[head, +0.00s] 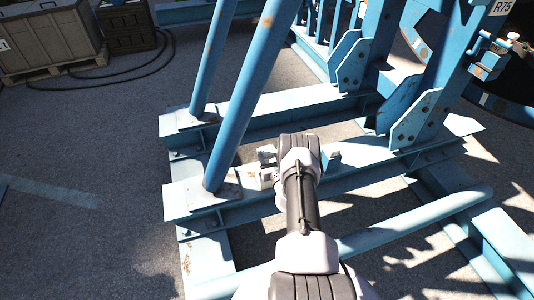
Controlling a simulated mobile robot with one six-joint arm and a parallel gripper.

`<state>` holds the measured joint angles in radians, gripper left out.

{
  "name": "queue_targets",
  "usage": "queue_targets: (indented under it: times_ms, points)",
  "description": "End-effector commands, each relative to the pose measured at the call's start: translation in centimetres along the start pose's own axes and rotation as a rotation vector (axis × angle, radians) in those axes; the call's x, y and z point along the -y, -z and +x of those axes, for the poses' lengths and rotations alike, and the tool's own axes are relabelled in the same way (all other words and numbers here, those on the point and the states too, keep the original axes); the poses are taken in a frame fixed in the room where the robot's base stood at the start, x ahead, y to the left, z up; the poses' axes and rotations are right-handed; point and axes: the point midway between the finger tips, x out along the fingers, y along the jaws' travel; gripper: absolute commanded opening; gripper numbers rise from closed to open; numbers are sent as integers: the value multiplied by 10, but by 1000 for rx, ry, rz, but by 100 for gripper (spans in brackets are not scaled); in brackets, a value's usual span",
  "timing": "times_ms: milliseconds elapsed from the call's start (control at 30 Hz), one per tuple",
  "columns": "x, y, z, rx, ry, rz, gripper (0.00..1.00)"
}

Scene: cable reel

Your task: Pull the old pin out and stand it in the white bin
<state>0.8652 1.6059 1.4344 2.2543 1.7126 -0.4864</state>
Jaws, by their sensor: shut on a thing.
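My gripper (267,166) shows only in part in the head view, left of my white and dark grey arm, above the blue base beam of the reel stand. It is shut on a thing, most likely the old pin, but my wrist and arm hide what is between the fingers. I cannot make out the old pin's shape or its tilt. The white bin is not in view.
The blue reel stand (246,90) has slanted posts and bolted base beams around my arm. A crate (48,40) on a pallet, a dark box (127,27) and a black cable (125,70) lie at upper left. The floor (90,150) at left is clear.

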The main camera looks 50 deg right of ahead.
Motion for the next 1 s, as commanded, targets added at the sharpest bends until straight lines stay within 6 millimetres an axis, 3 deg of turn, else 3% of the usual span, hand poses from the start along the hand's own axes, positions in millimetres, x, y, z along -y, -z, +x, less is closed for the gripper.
queue_targets:
  times_ms: [1000]
  points:
    - [0, 44, 3, 3, 0, 0, 0]
